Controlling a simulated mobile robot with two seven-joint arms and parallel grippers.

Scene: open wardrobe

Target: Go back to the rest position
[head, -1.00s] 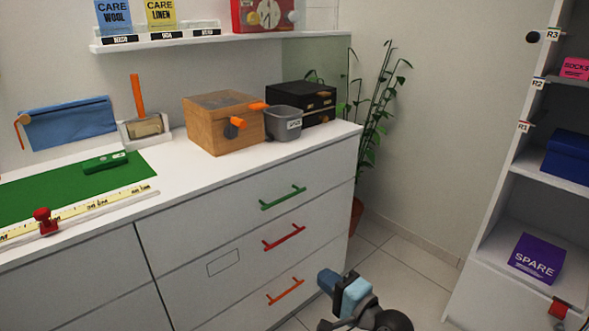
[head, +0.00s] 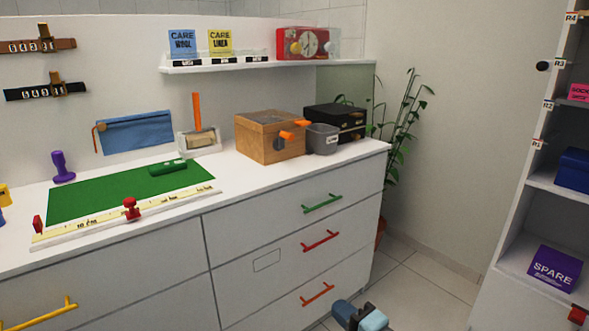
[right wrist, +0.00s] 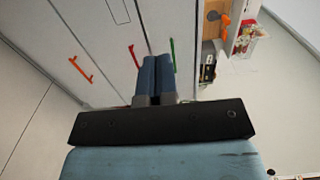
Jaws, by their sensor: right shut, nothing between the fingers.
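My right gripper (right wrist: 154,78) is shut and empty in the right wrist view, its two blue-grey fingers together in front of the drawer fronts. In the head view only part of the right gripper and wrist (head: 358,316) shows, at the bottom edge on the floor side of the dresser (head: 290,240). It looks apart from the drawers. My left gripper is not in view.
The dresser's drawers are shut, with green (head: 322,204), red (head: 320,241) and orange (head: 318,294) handles. An open shelf unit (head: 515,257) is at right. Floor lies between.

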